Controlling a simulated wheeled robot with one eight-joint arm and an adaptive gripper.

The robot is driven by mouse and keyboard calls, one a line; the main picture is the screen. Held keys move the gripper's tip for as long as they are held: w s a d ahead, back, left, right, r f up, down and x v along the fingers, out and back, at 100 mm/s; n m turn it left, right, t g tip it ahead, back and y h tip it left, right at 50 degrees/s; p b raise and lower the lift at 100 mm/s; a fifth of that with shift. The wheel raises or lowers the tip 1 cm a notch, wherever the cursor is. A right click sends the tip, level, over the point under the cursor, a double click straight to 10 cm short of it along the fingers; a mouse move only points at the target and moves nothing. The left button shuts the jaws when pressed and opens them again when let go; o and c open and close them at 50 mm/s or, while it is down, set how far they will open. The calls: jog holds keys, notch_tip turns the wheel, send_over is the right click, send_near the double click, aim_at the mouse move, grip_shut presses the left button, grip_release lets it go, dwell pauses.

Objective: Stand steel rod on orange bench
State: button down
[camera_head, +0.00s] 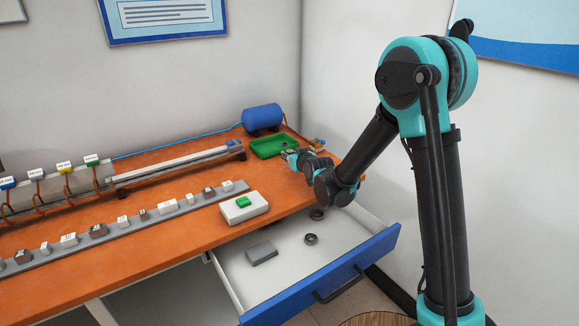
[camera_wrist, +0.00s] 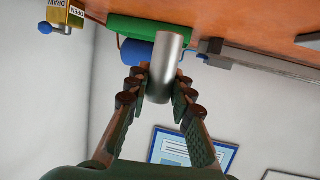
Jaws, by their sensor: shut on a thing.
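The steel rod (camera_wrist: 168,62) is a smooth silver cylinder. In the wrist view, which shows the scene upside down, my gripper (camera_wrist: 161,82) is shut on it with one finger on each side. The rod looks roughly upright, and I cannot tell whether its end touches the bench. The orange bench (camera_wrist: 245,27) crosses the top of that view. In the head view the bench (camera_head: 280,194) runs along the wall, and my gripper (camera_head: 297,158) is over its far right part, near the green tray. The rod is too small to make out clearly there.
The green tray (camera_head: 270,155) and blue cylinder (camera_head: 262,117) are at the back. A grey rail (camera_head: 170,167) lies left of my gripper. A white box with a green button (camera_head: 243,206) is nearer. An open blue-fronted drawer (camera_head: 345,268) juts out below, holding a grey block and rings.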

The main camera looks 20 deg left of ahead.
jog(key=shift+f, duration=2.3)
jog(key=c, duration=1.3)
grip_release()
jog(key=shift+f, duration=0.1)
